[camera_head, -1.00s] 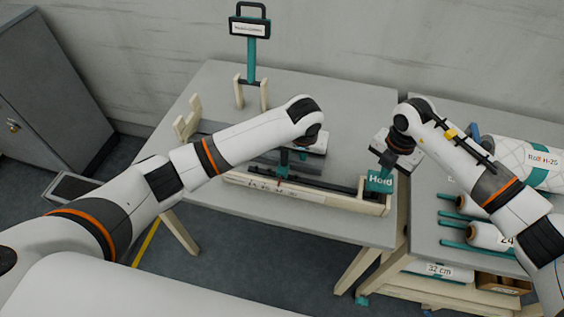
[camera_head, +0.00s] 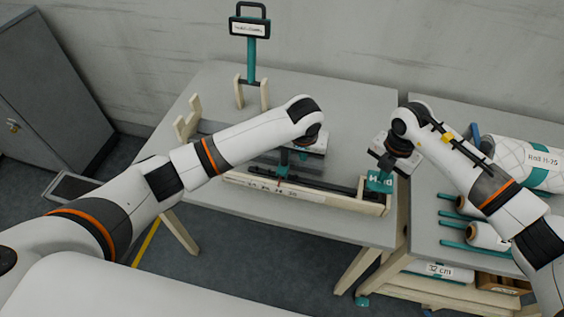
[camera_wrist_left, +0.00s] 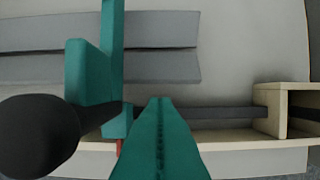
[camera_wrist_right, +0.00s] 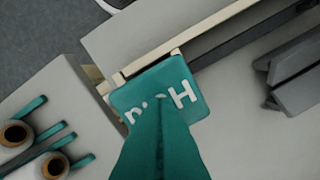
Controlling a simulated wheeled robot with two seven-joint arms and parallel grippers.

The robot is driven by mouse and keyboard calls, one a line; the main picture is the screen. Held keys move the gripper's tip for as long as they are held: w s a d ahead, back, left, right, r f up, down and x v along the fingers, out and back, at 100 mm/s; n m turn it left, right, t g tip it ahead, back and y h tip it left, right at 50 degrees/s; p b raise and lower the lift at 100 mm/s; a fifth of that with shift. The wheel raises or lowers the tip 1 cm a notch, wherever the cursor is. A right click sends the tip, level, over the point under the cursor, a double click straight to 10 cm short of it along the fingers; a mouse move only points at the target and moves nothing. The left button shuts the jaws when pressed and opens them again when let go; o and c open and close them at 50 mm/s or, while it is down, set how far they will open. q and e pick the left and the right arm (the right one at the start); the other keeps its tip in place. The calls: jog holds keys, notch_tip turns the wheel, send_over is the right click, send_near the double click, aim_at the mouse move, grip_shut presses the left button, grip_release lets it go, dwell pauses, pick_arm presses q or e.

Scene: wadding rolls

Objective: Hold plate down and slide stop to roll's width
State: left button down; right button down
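The teal Hold plate (camera_head: 378,184) sits at the right end of the wooden measuring rail (camera_head: 300,192); it also shows in the right wrist view (camera_wrist_right: 188,88). My right gripper (camera_head: 386,170) is shut, its fingertips over the plate and covering part of the lettering; I cannot tell whether they press on it. The teal stop (camera_head: 283,165) is on the rail; the left wrist view shows its upright block (camera_wrist_left: 88,80) and a black knob (camera_wrist_left: 38,135). My left gripper (camera_wrist_left: 160,105) is shut and empty, its tip just right of the stop. Contact there is unclear.
A large labelled roll (camera_head: 535,165) lies on the right table, with smaller rolls on teal pegs (camera_head: 470,246) below. A teal-post sign (camera_head: 250,50) stands at the back left. A grey cabinet (camera_head: 45,90) stands left.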

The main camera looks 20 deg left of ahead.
jog(key=shift+s+f, duration=0.1)
jog(key=shift+f, duration=1)
pick_arm(q)
jog(key=a, duration=0.7)
pick_arm(e)
jog(key=shift+f, duration=0.1)
dwell(1.8)
pick_arm(q)
jog(key=shift+a, duration=1.5)
jog(key=shift+d, duration=1.3)
pick_arm(e)
jog(key=shift+r, duration=4.1)
